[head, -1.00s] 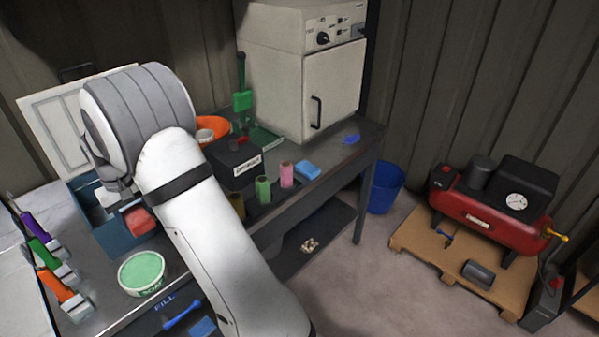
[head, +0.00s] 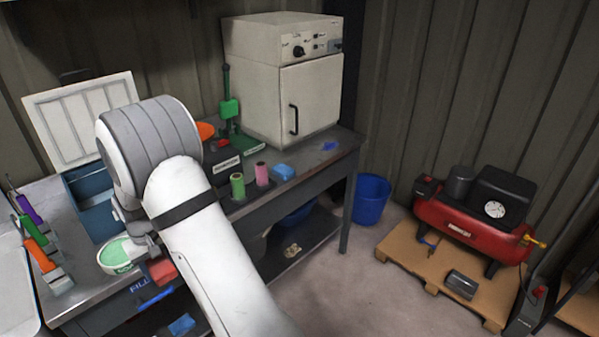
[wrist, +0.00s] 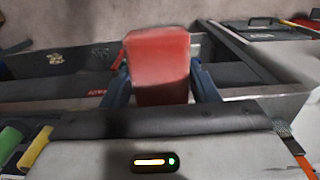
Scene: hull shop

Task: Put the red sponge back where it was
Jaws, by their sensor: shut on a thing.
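The red sponge (head: 162,270) is held in my gripper (head: 150,254) at the bench's front edge, just right of the green-topped soap tub (head: 118,254). In the wrist view the red sponge (wrist: 158,62) stands between the two blue fingers of my gripper (wrist: 160,84), which are shut on it. Below it in the head view is an open drawer (head: 140,284) with a "FILL" label, partly hidden by my arm. The blue open box (head: 92,208) with its pale lid raised stands behind the tub, its inside partly hidden.
Several coloured-handled tools (head: 38,238) lie at the left. Green and pink spools (head: 250,180), a blue sponge (head: 283,172) and a white oven (head: 300,95) stand along the bench to the right.

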